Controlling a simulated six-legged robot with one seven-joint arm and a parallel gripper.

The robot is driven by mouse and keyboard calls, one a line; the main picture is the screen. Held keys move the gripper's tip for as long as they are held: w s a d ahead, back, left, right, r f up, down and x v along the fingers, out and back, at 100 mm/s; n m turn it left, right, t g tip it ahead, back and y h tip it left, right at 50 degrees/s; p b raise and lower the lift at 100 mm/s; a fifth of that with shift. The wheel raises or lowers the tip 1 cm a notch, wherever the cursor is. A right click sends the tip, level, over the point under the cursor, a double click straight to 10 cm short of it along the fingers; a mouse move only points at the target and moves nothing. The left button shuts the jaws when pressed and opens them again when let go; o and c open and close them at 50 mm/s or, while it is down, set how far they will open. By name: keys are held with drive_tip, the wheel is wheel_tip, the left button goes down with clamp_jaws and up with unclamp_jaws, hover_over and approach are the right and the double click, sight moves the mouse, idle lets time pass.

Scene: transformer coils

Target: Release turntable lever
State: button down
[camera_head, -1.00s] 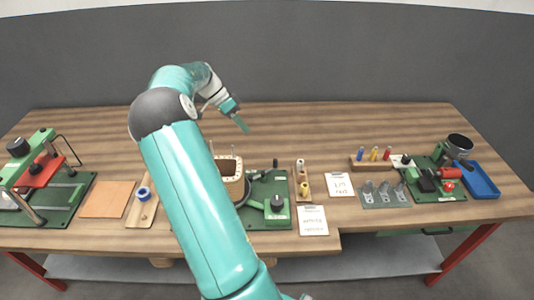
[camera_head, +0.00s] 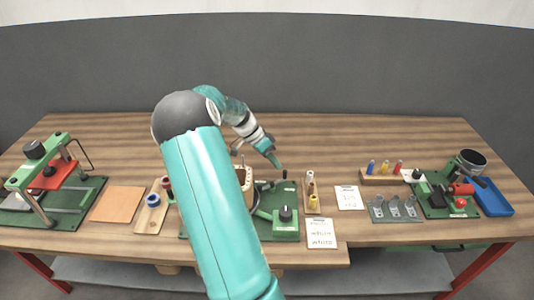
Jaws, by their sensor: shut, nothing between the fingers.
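The turntable (camera_head: 248,180) is a light wooden ring with pegs on a green base (camera_head: 268,201), mostly hidden behind my arm. A small lever with a dark knob (camera_head: 285,173) rises at the back right of this base; whether it is the turntable lever is not certain. A green box with a black knob (camera_head: 286,214) sits at the base's front right. My gripper (camera_head: 277,163) is shut and empty. It points down just behind and left of the small lever's knob in the picture; I cannot tell whether they touch.
Farther right are grey brackets (camera_head: 394,208), a green fixture and a blue tray (camera_head: 496,198). An orange pad (camera_head: 117,204) and a green press (camera_head: 47,182) are left. The table's back is clear.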

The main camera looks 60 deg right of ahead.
drive_tip(key=shift+s+a, duration=0.25)
drive_tip(key=shift+s, duration=0.3)
